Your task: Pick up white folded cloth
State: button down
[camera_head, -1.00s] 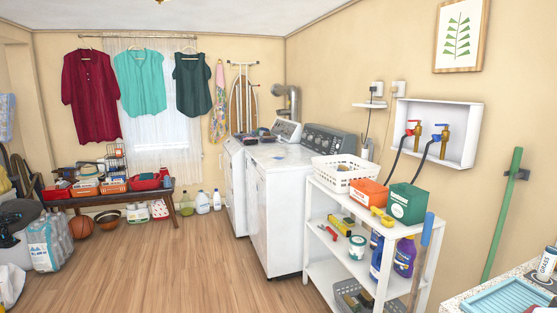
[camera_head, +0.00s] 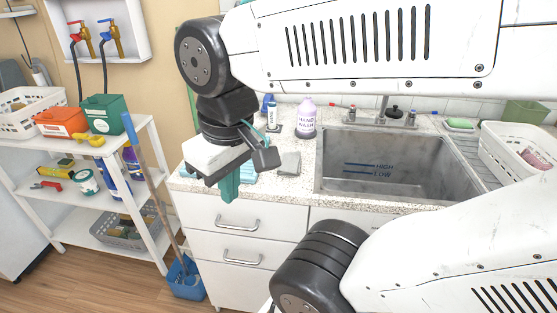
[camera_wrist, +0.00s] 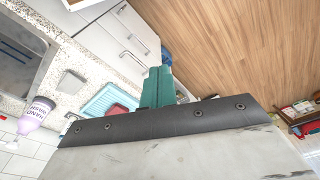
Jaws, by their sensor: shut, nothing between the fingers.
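My gripper (camera_head: 230,190) has teal fingers that are shut and empty, pointing down in front of the counter's left front edge. The fingers also show in the wrist view (camera_wrist: 157,88). No clearly white folded cloth stands out. A small light-grey piece that looks like folded cloth (camera_head: 289,163) lies on the speckled counter left of the sink, to the right of my gripper and apart from it. It also shows in the wrist view (camera_wrist: 72,82). A light-blue tray (camera_head: 246,177) on the counter is partly hidden behind my gripper.
A hand wash bottle (camera_head: 306,118) stands behind the grey piece. The steel sink (camera_head: 390,165) is to the right, with a white basket (camera_head: 515,150) beyond. White drawers (camera_head: 235,218) are below the counter. A white shelf unit (camera_head: 100,232) and a blue dustpan (camera_head: 184,278) are left.

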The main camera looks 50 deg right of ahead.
aim_at(291, 162)
jog(key=k, duration=0.5)
jog(key=u, duration=0.85)
jog(key=i, duration=0.75)
jog(key=z, duration=1.3)
